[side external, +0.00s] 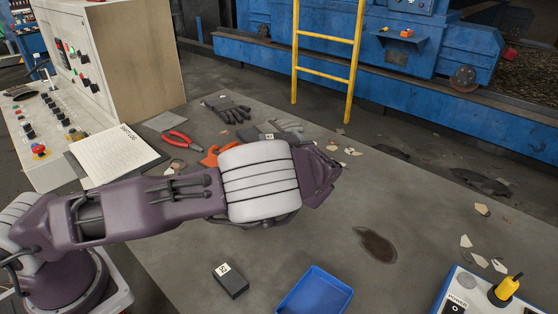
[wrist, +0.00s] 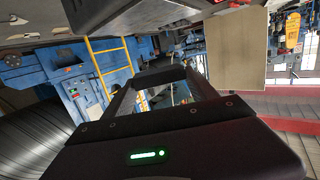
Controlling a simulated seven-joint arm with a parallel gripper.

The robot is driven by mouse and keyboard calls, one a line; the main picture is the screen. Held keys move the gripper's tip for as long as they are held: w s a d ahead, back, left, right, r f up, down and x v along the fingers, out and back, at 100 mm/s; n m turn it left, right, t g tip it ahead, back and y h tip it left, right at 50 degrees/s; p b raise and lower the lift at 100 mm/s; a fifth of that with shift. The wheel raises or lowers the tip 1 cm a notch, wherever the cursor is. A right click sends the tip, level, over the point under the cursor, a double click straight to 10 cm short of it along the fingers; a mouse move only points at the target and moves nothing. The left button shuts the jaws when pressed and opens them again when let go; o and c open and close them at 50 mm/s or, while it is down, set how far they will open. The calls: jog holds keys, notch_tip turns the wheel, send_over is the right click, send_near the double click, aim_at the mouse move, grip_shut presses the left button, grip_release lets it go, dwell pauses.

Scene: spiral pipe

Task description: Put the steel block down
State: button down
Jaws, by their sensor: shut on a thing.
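My gripper (wrist: 160,88) shows in the wrist view with its two dark fingers reaching away from the camera. It is shut on a dark grey block, the steel block (wrist: 159,75), which spans the fingertips; no label shows on it. In the side view my arm's thick wrist part hides the gripper and what it holds, so the height above the table cannot be told.
A black labelled block (side external: 230,282) and a blue tray (side external: 315,292) lie at the table's front. Pliers (side external: 177,138), gloves (side external: 228,109) and another labelled block (side external: 267,137) lie behind my arm. A dark stain (side external: 376,245) and shards lie right, beside a power box (side external: 480,293).

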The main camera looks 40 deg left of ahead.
notch_tip(320, 180, down, 6)
jog(key=shift+r, duration=0.1)
jog(key=shift+c, duration=1.2)
grip_release()
jog(key=shift+f, duration=0.2)
